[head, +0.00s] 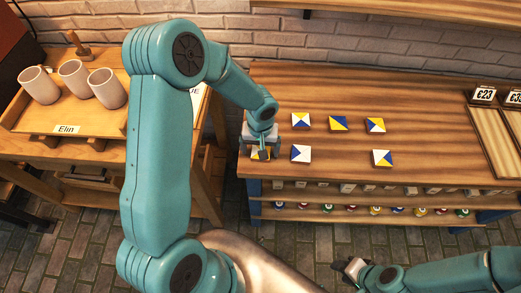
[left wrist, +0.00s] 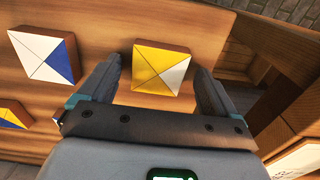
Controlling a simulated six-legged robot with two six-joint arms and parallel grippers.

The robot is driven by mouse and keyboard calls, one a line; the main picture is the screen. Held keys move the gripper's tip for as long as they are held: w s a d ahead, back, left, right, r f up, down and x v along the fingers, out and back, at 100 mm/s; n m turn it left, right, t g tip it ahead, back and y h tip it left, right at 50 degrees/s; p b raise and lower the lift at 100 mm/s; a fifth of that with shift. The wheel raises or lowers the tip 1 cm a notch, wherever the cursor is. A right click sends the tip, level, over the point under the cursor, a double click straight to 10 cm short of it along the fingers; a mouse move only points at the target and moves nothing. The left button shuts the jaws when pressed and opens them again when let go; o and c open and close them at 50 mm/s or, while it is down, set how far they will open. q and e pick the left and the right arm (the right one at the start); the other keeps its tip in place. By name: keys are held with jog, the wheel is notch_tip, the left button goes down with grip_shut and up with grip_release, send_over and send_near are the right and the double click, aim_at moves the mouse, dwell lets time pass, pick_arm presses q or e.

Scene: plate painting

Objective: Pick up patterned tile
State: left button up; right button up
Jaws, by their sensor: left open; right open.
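Several square patterned tiles with coloured triangles lie on the wooden table (head: 440,135). My left gripper (head: 260,155) is over a yellow and white tile at the table's left end, mostly hidden behind the gripper in the head view. In the left wrist view this yellow and white tile (left wrist: 161,69) lies between the tips of the open left gripper (left wrist: 158,75); contact cannot be told. Other tiles are a yellow and blue one (head: 339,123) and a blue, white and yellow one (head: 382,158). My right gripper (head: 350,268) is open and empty in front of the table.
A wooden tray (head: 28,118) with three cups (head: 73,75) stands on a side table at the left. Price signs (head: 483,94) and slotted trays are at the right end. Small paint bottles (head: 350,209) line a shelf below the tabletop. The table's middle right is clear.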

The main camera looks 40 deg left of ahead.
pick_arm(q)
jog(key=shift+w+d+f, duration=0.1)
jog(key=shift+f, duration=0.05)
jog(key=c, duration=1.2)
